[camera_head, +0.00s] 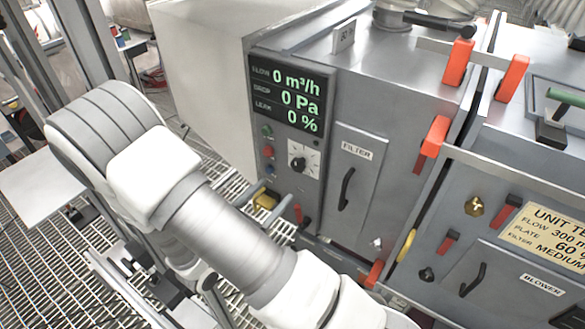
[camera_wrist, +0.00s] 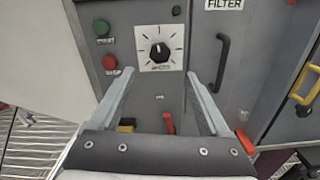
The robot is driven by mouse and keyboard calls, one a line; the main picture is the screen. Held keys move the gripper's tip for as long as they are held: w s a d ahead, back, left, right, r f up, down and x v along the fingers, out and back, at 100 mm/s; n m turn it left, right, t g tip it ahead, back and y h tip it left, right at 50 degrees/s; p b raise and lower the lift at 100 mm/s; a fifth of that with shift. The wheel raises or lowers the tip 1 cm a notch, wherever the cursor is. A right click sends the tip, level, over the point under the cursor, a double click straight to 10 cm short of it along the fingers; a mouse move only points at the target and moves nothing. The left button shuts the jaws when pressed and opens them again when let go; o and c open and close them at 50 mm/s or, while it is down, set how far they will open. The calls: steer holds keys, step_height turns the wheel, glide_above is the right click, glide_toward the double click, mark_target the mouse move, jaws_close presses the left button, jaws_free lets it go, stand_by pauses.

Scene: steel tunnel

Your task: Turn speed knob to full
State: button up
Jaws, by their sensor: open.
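The speed knob (camera_head: 298,163) is a black round knob on a white dial plate with tick marks, on the grey front panel below the display. In the wrist view the knob (camera_wrist: 160,52) sits ahead of my gripper, above the gap between the fingers. Its white pointer line points roughly upward. My gripper (camera_wrist: 158,82) is open and empty, with one finger to each side below the dial, apart from the knob. In the head view my arm covers the lower middle, and two grey gripper fingers show below the knob.
A green button (camera_wrist: 101,28) and a red button (camera_wrist: 110,63) sit left of the dial. A black handle (camera_wrist: 222,62) on the filter door stands to the right. A red lever (camera_wrist: 168,122) is below. The display (camera_head: 288,95) reads 0 m³/h, 0 Pa, 0 %.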

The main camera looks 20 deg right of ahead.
mark_target(296, 168)
steer(key=p+x, duration=0.1)
steer(key=x, duration=0.8)
steer(key=shift+d, duration=0.1)
jaws_close()
